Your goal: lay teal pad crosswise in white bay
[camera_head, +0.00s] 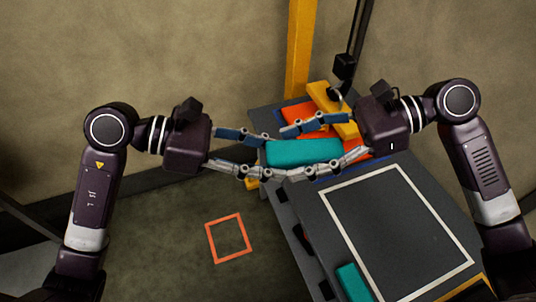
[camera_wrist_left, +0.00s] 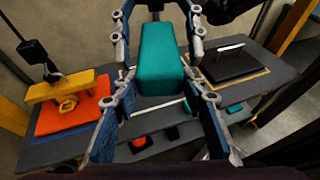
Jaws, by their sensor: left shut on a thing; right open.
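A teal pad (camera_head: 303,153) is held between the two arms, above the dark table's far part. My left gripper (camera_head: 269,157) is shut on its left end. In the left wrist view the pad (camera_wrist_left: 162,62) lies lengthwise between my left fingers. My right gripper (camera_head: 290,154) is open, its fingers reaching along both sides of the pad from the right; whether they touch it I cannot tell. The white bay, a white outline (camera_head: 357,179) on the dark table top, lies to the lower right of the pad and looks empty.
An orange plate (camera_head: 300,116) with a yellow block (camera_head: 332,108) lies behind the pad. Another teal piece (camera_head: 352,282) sits at the table's near left edge. An orange square outline (camera_head: 228,238) is on the floor. A yellow post (camera_head: 298,50) stands behind.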

